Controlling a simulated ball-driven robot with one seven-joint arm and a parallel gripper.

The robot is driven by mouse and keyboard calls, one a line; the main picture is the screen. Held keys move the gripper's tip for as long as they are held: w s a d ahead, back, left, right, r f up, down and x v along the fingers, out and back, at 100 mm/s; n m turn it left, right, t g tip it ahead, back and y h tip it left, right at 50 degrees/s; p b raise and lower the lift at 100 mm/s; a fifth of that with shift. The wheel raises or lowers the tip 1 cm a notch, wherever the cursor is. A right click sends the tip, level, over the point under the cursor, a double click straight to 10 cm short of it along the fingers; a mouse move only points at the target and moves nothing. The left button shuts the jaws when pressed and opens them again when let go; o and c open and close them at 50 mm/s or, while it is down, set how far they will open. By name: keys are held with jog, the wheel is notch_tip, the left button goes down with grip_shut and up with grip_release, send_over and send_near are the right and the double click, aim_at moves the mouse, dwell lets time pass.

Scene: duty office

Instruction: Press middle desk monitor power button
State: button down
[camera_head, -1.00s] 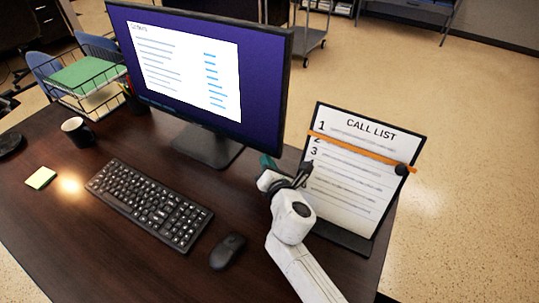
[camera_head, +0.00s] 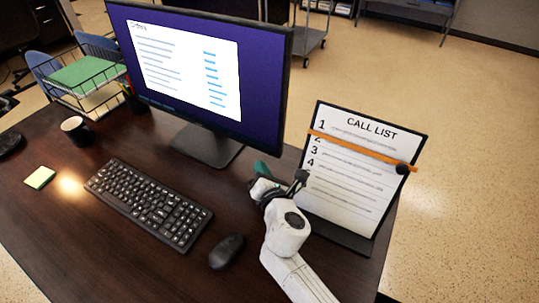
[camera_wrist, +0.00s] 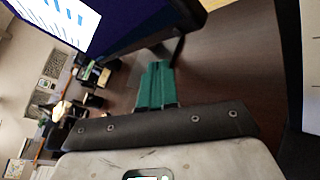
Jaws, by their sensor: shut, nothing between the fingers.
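The desk monitor (camera_head: 195,62) stands at the back of the dark desk, its screen lit with a white window on purple. Its lower bezel faces me, but I cannot make out a power button. My gripper (camera_head: 261,168) is to the right of the monitor's stand and below the screen's lower right corner, apart from the monitor. In the wrist view, the green fingers of my gripper (camera_wrist: 157,66) are together and empty, pointing toward the monitor's base. The monitor's lower edge (camera_wrist: 150,32) shows in the wrist view just beyond the fingertips.
A call list board (camera_head: 350,185) with an orange strip stands close to the right of my gripper. A keyboard (camera_head: 150,204) and mouse (camera_head: 226,251) lie in front. A mug (camera_head: 76,130), yellow notes (camera_head: 40,177) and a wire tray (camera_head: 88,78) are at left.

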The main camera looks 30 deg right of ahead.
jog(key=s+a, duration=0.2)
jog(key=a, duration=0.1)
jog(key=shift+s+a+r, duration=0.15)
